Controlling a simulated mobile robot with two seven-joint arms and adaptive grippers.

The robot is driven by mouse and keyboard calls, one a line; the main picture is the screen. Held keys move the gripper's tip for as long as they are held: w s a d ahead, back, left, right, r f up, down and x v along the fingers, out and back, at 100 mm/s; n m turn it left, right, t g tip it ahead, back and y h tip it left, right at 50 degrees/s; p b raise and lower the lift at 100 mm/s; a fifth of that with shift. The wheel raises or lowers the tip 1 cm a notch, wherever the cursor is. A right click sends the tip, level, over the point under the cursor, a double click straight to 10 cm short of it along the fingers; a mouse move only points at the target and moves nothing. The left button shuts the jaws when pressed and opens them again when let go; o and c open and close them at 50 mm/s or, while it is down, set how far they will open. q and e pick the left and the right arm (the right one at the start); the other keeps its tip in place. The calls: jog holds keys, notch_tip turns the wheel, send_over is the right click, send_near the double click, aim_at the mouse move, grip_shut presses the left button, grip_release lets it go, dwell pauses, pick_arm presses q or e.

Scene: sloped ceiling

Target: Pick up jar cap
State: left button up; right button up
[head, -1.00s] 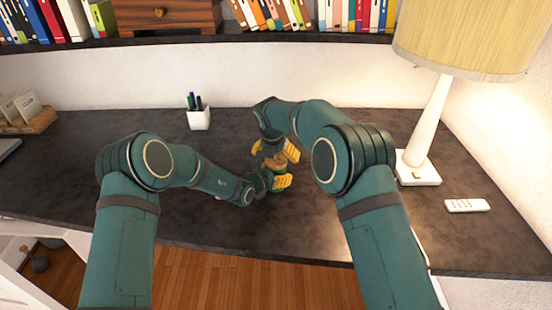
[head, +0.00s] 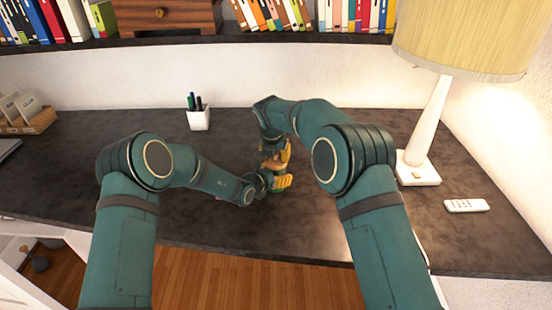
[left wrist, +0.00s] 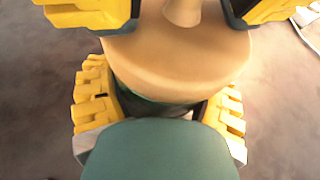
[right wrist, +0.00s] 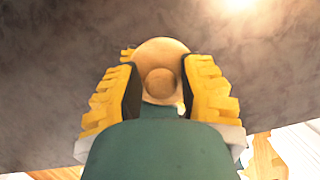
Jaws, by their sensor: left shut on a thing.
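The jar cap (left wrist: 178,60) is a beige wooden disc with a round knob; it also shows from above in the right wrist view (right wrist: 160,58). It sits on a green jar (left wrist: 150,106), mostly hidden below it. My left gripper (head: 278,183) is shut on the jar, its yellow fingers on both sides of the body. My right gripper (head: 274,155) is above it, pointing down, with one finger on each side of the cap. The fingers lie close against the cap's edges; whether they press on it is unclear. In the head view the grippers hide most of the jar.
The dark desk (head: 80,180) has free room on the left. A white pen cup (head: 199,119) stands behind my arms. A lamp (head: 425,130) and a white remote (head: 467,205) are on the right. A card box (head: 30,120) stands at far left.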

pick_arm(q)
jog(key=shift+d+r, duration=0.1)
jog(key=shift+d, duration=0.05)
pick_arm(e)
jog(key=shift+s+f, duration=0.2)
jog(key=shift+f, duration=0.3)
grip_shut()
jog(key=shift+r, duration=0.1)
notch_tip(320, 180, up, 10)
jog(key=shift+w+f, duration=0.15)
jog(key=shift+f, duration=0.1)
jog(key=shift+r, duration=0.45)
notch_tip(320, 180, up, 6)
dwell(0.3)
